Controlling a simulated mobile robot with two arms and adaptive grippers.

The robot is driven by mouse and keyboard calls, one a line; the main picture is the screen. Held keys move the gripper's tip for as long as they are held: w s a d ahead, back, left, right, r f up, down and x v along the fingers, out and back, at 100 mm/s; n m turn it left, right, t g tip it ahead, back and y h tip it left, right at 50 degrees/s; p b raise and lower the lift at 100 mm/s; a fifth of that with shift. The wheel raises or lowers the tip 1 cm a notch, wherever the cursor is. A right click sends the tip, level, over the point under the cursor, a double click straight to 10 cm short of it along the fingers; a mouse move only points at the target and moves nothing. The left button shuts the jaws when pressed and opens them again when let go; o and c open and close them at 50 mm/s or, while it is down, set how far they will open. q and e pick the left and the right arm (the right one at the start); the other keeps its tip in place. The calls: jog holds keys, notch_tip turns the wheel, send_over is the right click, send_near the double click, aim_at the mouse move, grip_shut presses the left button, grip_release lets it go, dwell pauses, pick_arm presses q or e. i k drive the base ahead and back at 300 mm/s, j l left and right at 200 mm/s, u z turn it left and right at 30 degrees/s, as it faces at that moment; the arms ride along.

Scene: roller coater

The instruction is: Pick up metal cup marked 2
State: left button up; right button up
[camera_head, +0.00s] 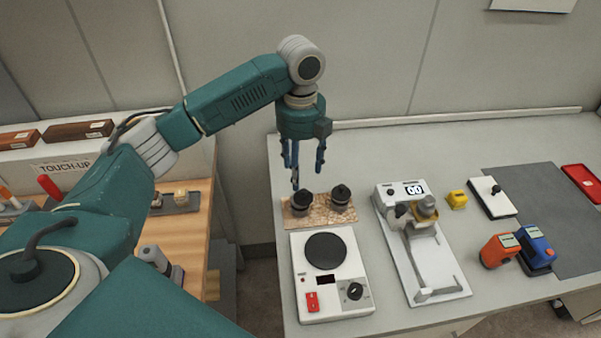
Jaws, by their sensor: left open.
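Two small dark, round items, which may be the metal cups, stand side by side on a brown speckled board (318,218): a left one (302,203) and a right one (341,194). No number is legible on either, so I cannot tell which is marked 2. My left gripper (307,172) points down, open and empty, with its blue fingers just above the board. One fingertip is close to the left dark item; I cannot tell whether it touches. My right gripper is not in view.
A white hot plate (327,273) stands in front of the board. A white device with a display (413,189) is to the right.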

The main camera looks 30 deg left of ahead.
aim_at(337, 205)
jog(key=k+l, duration=0.5)
jog(key=k, duration=0.15)
jog(key=k+l, duration=0.55)
jog(key=k, duration=0.15)
